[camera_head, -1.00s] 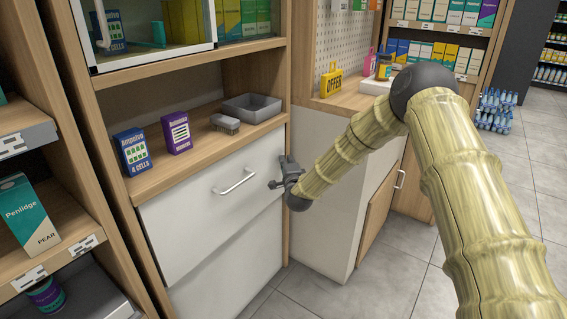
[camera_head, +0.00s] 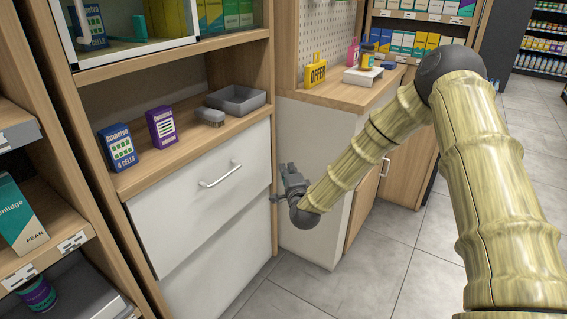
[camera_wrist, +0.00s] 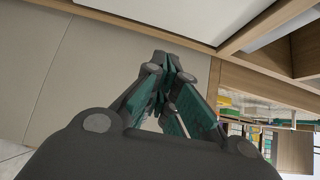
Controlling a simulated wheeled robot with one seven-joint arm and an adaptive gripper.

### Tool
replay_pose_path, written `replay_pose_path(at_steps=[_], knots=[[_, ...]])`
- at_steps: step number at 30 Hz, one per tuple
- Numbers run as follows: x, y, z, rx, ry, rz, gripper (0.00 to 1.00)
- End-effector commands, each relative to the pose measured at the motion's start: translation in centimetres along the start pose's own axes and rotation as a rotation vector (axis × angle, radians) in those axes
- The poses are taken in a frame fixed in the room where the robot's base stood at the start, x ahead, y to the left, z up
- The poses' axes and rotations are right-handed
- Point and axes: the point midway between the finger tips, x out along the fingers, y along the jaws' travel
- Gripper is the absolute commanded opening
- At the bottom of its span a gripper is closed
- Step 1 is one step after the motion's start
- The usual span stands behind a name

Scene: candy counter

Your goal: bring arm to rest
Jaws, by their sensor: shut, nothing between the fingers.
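My gripper (camera_head: 279,199) is at the end of my arm, in front of the wooden upright at the right edge of the white drawer unit. In the wrist view my gripper (camera_wrist: 172,78) has its fingers together, with nothing between them. The arm is bent, with its elbow high at the right of the head view. I cannot tell whether the gripper touches the upright.
A white drawer (camera_head: 205,195) with a bar handle (camera_head: 221,176) is shut, left of my gripper. Above it stand a blue box (camera_head: 118,147), a purple box (camera_head: 162,127), a brush (camera_head: 210,117) and a grey tray (camera_head: 237,107). A side counter (camera_head: 335,97) holds a yellow OFFER sign (camera_head: 316,73). Floor is clear in front.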

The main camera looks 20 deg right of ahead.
Motion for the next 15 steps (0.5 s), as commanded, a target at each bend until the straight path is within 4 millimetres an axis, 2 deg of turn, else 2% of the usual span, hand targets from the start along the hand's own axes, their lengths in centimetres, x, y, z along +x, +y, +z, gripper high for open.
replay_pose_path(at_steps=[2,5,8,11,15], knots=[[-0.5,0.4,0.2,-0.008,-0.004,0.01,0.0],[-1.7,2.3,0.9,-0.05,-0.025,0.053,0.0],[-3.9,6.0,2.0,-0.132,-0.066,0.138,0.0],[-7.2,10.5,3.2,-0.243,-0.126,0.247,0.0],[-12.6,16.5,4.3,-0.401,-0.223,0.397,0.0]])
